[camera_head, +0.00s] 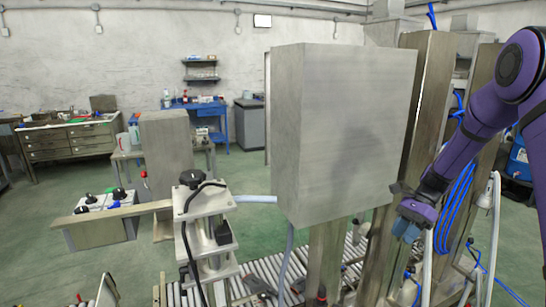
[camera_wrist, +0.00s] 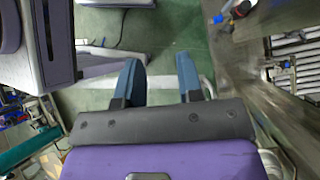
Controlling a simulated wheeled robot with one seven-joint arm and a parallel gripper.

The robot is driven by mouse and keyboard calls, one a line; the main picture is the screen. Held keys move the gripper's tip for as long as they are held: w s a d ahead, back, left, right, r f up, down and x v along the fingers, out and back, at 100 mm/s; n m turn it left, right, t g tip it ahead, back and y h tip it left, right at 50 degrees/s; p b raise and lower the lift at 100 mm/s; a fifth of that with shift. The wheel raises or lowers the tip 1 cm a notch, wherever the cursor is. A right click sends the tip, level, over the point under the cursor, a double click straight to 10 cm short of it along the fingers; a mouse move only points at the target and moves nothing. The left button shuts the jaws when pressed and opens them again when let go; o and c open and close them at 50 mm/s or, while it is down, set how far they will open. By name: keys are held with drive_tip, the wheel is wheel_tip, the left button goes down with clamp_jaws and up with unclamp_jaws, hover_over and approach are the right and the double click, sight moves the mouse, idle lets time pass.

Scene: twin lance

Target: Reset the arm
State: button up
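My purple arm reaches in from the right edge of the head view. My gripper (camera_head: 405,230) points downward beside the lower right of a large grey metal cabinet. In the wrist view my gripper (camera_wrist: 158,80) shows two blue fingers standing apart. No object is between them; green floor shows through the gap. In the head view the fingers are small and partly merged, so their spacing is hard to judge there.
The grey cabinet (camera_head: 340,135) stands close left of my gripper. Tall metal columns (camera_head: 425,110) and blue cables (camera_head: 458,205) are close around the arm. A roller conveyor (camera_head: 262,280) runs below. Open green floor (camera_head: 250,175) lies further left and back.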

drive_tip(key=s+a+r+n+t+h, duration=0.2)
drive_tip(key=s+r+n, duration=0.2)
drive_tip(key=s+r, duration=0.45)
drive_tip(key=s+a+r+n+t+h, duration=0.25)
drive_tip(key=s+r+n, duration=0.2)
drive_tip(key=r, duration=0.65)
drive_tip(key=s+r+n+t+h, duration=0.1)
drive_tip(key=s+r+n+t, duration=0.1)
drive_tip(key=s, duration=0.7)
drive_tip(key=s+a+r+n+t+h, duration=0.1)
drive_tip(key=s+r+n, duration=0.3)
drive_tip(key=s, duration=0.5)
drive_tip(key=shift+s+a+r+n+t, duration=0.15)
drive_tip(key=shift+s+a+n+t, duration=0.15)
drive_tip(key=shift+n+t, duration=0.35)
drive_tip(key=shift+o, duration=0.2)
drive_tip(key=shift+h, duration=0.25)
